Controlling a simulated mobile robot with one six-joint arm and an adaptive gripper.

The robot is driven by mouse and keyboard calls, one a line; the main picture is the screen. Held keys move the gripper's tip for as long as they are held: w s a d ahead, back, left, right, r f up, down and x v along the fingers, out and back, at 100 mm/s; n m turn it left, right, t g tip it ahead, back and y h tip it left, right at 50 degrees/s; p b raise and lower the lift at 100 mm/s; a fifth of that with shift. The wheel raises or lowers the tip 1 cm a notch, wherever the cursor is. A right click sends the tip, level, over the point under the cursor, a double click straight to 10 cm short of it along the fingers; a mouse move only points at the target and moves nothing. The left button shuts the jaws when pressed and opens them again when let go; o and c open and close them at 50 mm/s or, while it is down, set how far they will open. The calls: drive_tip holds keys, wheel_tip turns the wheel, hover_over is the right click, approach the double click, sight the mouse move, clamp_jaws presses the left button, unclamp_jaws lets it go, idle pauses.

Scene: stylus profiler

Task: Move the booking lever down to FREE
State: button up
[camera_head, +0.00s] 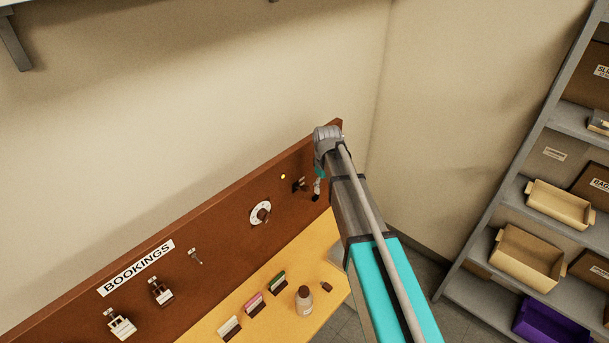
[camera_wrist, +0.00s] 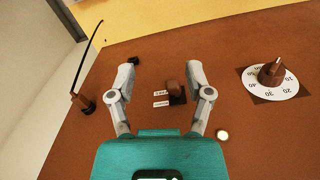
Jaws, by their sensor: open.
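The booking lever (camera_wrist: 174,88) has a brown knob on a dark plate on the brown board. Two small white labels sit beside it, too small to read. In the head view the lever (camera_head: 299,185) is a small dark shape near the board's right end. My gripper (camera_wrist: 161,72) is open and empty in the wrist view, with one finger on each side of the lever, the right finger nearer. I cannot tell how far the fingertips are from the board. In the head view my gripper (camera_head: 318,182) is mostly hidden by my arm.
A numbered dial (camera_wrist: 271,80) and a small round light (camera_wrist: 222,135) are on the board at the right. A thin black rod on a brown mount (camera_wrist: 83,101) stands at the left. A yellow table (camera_head: 236,318) holds a bottle (camera_head: 304,301) and several cards. A shelf (camera_head: 512,205) stands right.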

wheel_tip(320, 180, up, 8)
drive_tip(key=f+n+p, duration=0.1)
drive_tip(key=n+p, duration=0.1)
drive_tip(key=p, duration=0.4)
hover_over(305, 186)
drive_tip(key=shift+r, duration=0.45)
drive_tip(key=shift+f, duration=0.2)
wheel_tip(305, 186, down, 13)
drive_tip(key=b, duration=1.3)
drive_tip(key=shift+f, duration=0.2)
clamp_jaws()
